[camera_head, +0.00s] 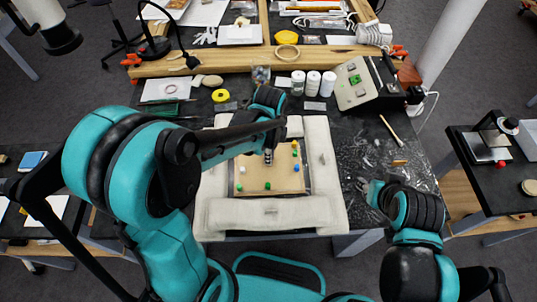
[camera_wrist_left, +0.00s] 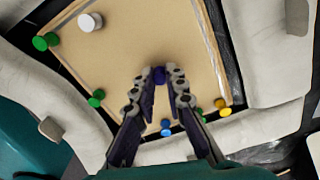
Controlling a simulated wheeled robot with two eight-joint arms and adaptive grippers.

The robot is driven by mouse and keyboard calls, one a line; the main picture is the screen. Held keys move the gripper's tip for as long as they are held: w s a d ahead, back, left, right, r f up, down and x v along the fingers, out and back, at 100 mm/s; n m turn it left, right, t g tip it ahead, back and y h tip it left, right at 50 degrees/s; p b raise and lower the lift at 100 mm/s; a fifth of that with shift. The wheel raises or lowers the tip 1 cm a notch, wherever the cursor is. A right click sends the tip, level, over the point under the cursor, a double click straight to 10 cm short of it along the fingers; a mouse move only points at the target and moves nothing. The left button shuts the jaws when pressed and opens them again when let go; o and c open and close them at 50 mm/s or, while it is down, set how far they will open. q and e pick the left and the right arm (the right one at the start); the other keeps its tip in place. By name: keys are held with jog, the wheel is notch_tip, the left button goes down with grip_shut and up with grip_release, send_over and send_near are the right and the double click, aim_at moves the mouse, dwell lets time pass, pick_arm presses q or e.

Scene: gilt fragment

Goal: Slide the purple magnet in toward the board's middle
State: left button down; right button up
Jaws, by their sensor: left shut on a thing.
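The tan board (camera_head: 255,178) lies on the table between pale padded bolsters. It fills much of the left wrist view (camera_wrist_left: 140,45). My left gripper (camera_head: 268,157) reaches down over the board's upper middle. In the left wrist view its fingertips (camera_wrist_left: 160,80) close on the dark purple magnet (camera_wrist_left: 158,75), which stands on the board. The gripper hides this magnet in the head view. My right gripper (camera_head: 375,193) is at the right, away from the board, and its fingers do not show clearly.
Other magnets stand on the board: a white one (camera_wrist_left: 90,22), a blue one (camera_wrist_left: 166,128), a yellow one (camera_wrist_left: 223,109) and several green ones (camera_wrist_left: 96,98). A bolster (camera_head: 270,212) borders the near side. Bare board lies beyond the purple magnet in the wrist view.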

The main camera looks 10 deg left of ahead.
pick_arm(q)
jog(key=c, duration=1.5)
grip_release()
jog(key=shift+r, duration=0.1)
notch_tip(320, 180, up, 12)
jog(key=shift+f, duration=0.1)
jog(key=s+a+n+t, duration=0.2)
jog(key=s+n, duration=0.1)
jog(key=n, duration=0.3)
jog(key=s+a+n+t, duration=0.2)
jog(key=s+n, duration=0.1)
jog(key=n, duration=0.3)
jog(key=s+a+n+t, duration=0.2)
jog(key=s+n+t, duration=0.1)
jog(key=n, duration=0.2)
jog(key=shift+s+a+f+n, duration=0.1)
jog(key=shift+a+f+n, duration=0.25)
jog(key=shift+n, duration=0.05)
